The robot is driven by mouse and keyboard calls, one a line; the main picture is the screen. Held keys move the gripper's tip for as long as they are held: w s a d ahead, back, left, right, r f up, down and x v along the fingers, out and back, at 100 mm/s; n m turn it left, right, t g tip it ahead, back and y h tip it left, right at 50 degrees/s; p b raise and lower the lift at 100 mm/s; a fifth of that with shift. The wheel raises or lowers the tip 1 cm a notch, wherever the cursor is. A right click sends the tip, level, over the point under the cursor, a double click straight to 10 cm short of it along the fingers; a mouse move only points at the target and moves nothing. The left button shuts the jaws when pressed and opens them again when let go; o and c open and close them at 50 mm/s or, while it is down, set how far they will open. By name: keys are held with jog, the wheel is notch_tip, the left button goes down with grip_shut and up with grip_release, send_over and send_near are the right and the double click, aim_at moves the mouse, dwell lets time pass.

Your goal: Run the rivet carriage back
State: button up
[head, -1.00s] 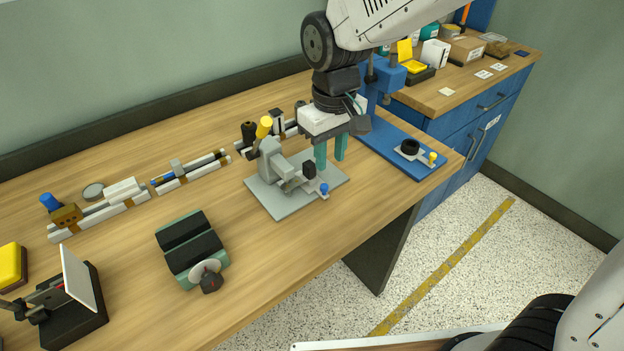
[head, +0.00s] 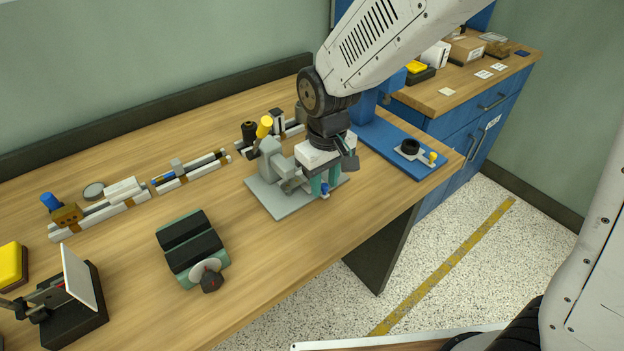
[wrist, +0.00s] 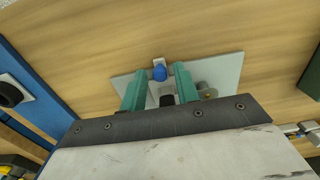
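In the head view my gripper hides the block.
A blue fixture (head: 425,165) with a black ring (head: 410,147) stands close on the right. A green-and-black roller unit (head: 191,246) sits to the left. A segmented rail (head: 118,205) runs behind. The bench front between them is clear.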

grip_shut()
jog(key=shift+w+d, duration=0.1)
jog(key=shift+d, duration=0.05)
jog(key=shift+w+d, duration=0.45)
jog(key=shift+d, duration=0.2)
jog(key=shift+o, duration=1)
grip_release()
jog(key=shift+r, duration=2.5)
